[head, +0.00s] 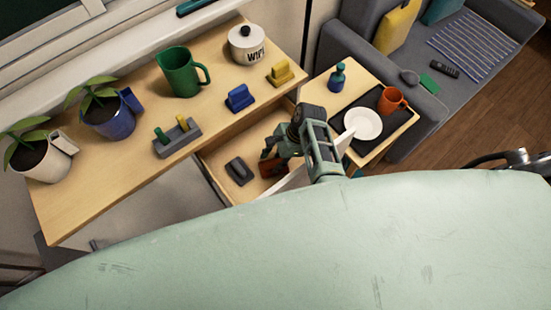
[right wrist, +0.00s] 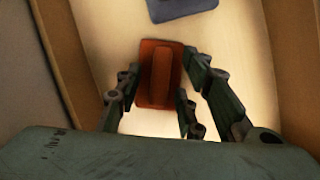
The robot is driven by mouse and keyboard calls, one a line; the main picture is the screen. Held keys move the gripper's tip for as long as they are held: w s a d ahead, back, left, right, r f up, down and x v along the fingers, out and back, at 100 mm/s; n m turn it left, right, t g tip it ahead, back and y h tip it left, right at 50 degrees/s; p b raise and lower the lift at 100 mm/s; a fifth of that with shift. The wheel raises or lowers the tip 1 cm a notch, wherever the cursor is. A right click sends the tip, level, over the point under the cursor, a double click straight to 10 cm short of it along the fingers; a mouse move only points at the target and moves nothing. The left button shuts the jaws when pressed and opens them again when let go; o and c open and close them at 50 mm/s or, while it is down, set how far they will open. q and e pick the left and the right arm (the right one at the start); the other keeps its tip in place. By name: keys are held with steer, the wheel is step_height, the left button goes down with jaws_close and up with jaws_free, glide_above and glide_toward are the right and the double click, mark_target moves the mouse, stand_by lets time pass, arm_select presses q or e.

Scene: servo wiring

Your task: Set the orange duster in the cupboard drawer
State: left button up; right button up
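The orange duster (right wrist: 160,75) is in the open cupboard drawer (head: 258,186), at its right end in the head view (head: 271,169), partly hidden by my right gripper. It appears to lie flat on the drawer floor, its raised grip facing up. My right gripper (right wrist: 158,88) is down in the drawer with its fingers spread on both sides of the duster. They look open, with the fingers close to the duster's edges; contact is hard to judge. My left gripper is not in view.
A dark grey duster (head: 239,171) lies in the drawer. On the top stand a blue duster (head: 239,98), a yellow duster (head: 280,73), a grey holder (head: 177,139), a green jug (head: 180,72), a white pot (head: 247,45) and plants. A side table (head: 372,146) is right of the drawer.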

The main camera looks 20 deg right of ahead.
steer(key=shift+r, duration=0.1)
steer(key=p+v, duration=0.1)
steer(key=v, duration=1)
steer(key=shift+d+r, duration=0.15)
steer(key=shift+r, duration=0.25)
